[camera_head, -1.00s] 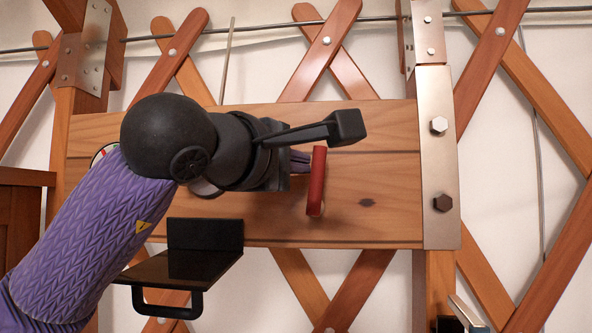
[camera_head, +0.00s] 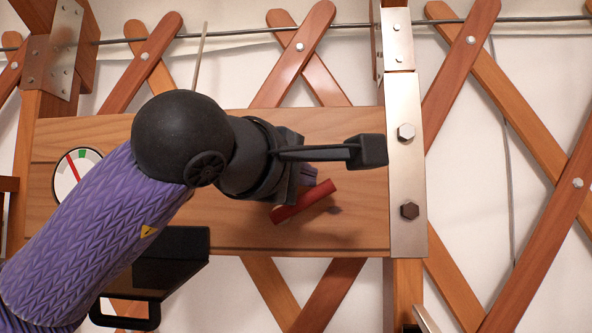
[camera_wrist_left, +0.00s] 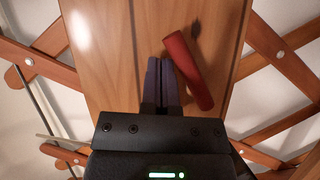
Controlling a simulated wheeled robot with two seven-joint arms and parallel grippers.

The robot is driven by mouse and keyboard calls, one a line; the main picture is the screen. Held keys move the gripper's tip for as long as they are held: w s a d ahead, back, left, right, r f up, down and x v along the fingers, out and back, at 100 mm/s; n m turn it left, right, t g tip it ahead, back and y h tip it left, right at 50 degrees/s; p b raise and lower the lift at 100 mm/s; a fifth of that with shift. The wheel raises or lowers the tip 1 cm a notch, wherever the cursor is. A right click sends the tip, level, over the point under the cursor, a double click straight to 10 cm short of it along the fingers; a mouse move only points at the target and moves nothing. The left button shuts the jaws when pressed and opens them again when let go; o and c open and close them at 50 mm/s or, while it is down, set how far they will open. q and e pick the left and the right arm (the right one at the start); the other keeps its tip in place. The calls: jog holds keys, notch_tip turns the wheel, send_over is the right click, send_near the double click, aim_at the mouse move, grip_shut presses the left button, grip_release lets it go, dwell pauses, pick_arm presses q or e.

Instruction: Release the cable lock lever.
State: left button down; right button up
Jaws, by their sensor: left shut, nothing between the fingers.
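The cable lock lever is a red bar (camera_head: 303,202) on a wooden board (camera_head: 240,237). In the head view it lies slanted, its right end higher. My left gripper (camera_head: 309,177) points at the board, just above the bar, partly hidden by my wrist. In the left wrist view its purple fingers (camera_wrist_left: 162,82) are shut together with nothing between them. The red bar (camera_wrist_left: 188,70) lies slanted right beside them, touching or very near; I cannot tell which. The lever's pivot is hidden. My right gripper is not in view.
A round gauge (camera_head: 70,175) with red and green marks sits on the board's left, partly behind my arm. A black bracket with a handle (camera_head: 160,270) hangs below. A metal plate with bolts (camera_head: 405,170) covers the right post. A cable (camera_head: 230,34) runs across the lattice above.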

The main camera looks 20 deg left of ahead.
pick_arm(q)
jog(key=s+a+r, duration=0.1)
jog(key=s+r, duration=0.6)
jog(key=s, duration=0.1)
jog(key=shift+s+m+p, duration=0.25)
jog(key=shift+m+p, duration=0.05)
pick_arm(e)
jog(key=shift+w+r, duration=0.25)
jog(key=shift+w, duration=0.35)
pick_arm(q)
jog(key=shift+s+r, duration=0.1)
jog(key=shift+s, duration=0.05)
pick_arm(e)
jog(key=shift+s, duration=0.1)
pick_arm(q)
jog(key=shift+a, duration=0.1)
